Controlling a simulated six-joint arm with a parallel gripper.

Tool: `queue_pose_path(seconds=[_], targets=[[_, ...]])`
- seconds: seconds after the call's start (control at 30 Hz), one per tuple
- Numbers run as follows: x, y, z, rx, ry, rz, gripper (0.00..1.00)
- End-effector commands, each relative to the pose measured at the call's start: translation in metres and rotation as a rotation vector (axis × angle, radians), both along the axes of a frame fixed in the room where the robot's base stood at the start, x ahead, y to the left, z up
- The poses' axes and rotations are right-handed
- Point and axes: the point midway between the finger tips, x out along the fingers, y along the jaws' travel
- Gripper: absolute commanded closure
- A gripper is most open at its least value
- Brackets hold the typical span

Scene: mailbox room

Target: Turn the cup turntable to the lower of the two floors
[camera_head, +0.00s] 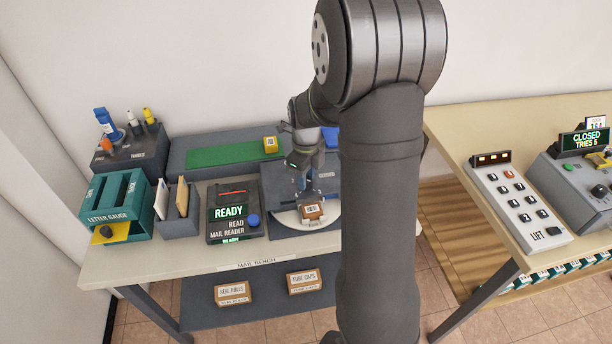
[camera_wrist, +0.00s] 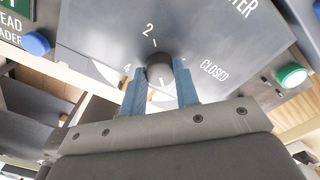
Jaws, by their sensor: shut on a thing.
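My gripper (camera_wrist: 160,88) has its two blue fingers shut on the sides of a dark round knob (camera_wrist: 160,64) on a grey panel (camera_wrist: 205,30). Around the knob the panel reads "2" above it, "4" to its left and "CLOSED" to its right. I cannot clearly tell which mark the knob points to. In the head view my gripper (camera_head: 307,182) is over the grey machine on the bench, and my arm hides part of it. A white round plate (camera_head: 288,218) at the machine's front holds a small brown labelled box (camera_head: 312,211).
The mail reader (camera_head: 225,218) showing "READY" stands left of the machine. A green button (camera_wrist: 292,76) is at the panel's right. On the right table are a lift keypad (camera_head: 515,205) and a console display (camera_head: 585,140) reading "CLOSED TRIES 5". A floor gap separates the tables.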

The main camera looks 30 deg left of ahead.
Motion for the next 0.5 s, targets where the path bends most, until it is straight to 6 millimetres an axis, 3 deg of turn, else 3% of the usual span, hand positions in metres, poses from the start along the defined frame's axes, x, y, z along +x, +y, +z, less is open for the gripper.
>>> queue_pose_path(seconds=[0.5], targets=[[0.0006, -0.0001, 0.0007, 0.0, -0.001, -0.047, 1.0]])
